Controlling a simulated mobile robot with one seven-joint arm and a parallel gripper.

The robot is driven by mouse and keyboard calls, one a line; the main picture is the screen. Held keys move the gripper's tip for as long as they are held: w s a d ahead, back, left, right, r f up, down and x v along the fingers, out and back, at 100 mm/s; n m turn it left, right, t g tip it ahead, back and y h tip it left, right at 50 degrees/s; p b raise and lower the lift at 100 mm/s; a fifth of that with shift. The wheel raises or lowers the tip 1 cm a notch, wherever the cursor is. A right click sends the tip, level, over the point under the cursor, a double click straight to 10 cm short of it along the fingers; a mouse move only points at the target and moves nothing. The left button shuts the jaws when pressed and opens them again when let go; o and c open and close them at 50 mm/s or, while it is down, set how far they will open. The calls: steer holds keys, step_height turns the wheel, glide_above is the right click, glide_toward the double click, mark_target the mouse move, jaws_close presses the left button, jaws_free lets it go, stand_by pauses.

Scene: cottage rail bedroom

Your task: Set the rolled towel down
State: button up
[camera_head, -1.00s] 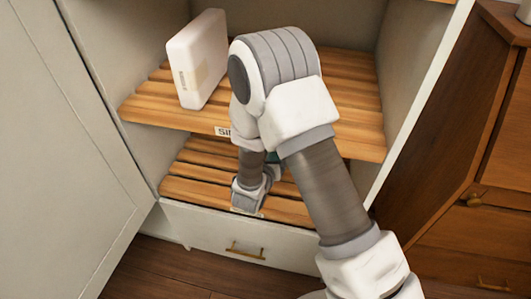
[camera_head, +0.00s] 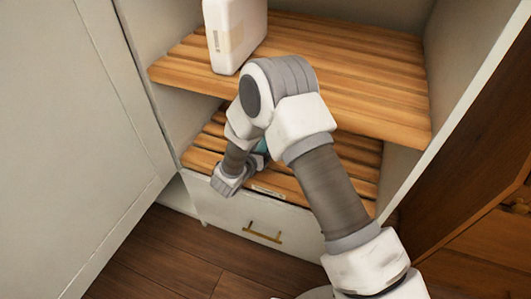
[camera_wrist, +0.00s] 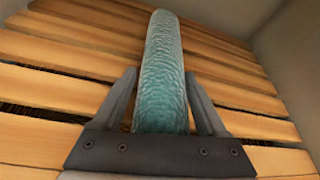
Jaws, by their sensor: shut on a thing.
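The rolled towel (camera_wrist: 165,50) is a teal, textured roll. In the wrist view it runs lengthwise between the fingers of my gripper (camera_wrist: 160,76), pointing away over wooden slats. My gripper is shut on it. In the head view only a small teal patch of the towel (camera_head: 262,147) shows behind my wrist, within the lower compartment. My arm hides the rest of the towel and the fingers there. The lower slatted shelf (camera_head: 343,178) lies beneath. I cannot tell whether the towel touches its slats.
The upper slatted shelf (camera_head: 365,95) hangs above my gripper and holds a white box (camera_head: 235,35) at its left. A drawer with a brass handle (camera_head: 262,232) is below. The cabinet door (camera_head: 70,130) stands at the left. Slats around the towel look bare.

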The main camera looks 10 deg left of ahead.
step_height(320, 180, down, 2)
steer(key=shift+f, duration=0.15)
steer(key=o, duration=1.4)
steer(key=shift+s+r, duration=0.1)
steer(key=shift+r, duration=0.2)
steer(key=p+v, duration=0.3)
steer(key=v, duration=0.8)
steer(key=shift+s+a, duration=0.1)
steer(key=shift+s, duration=0.25)
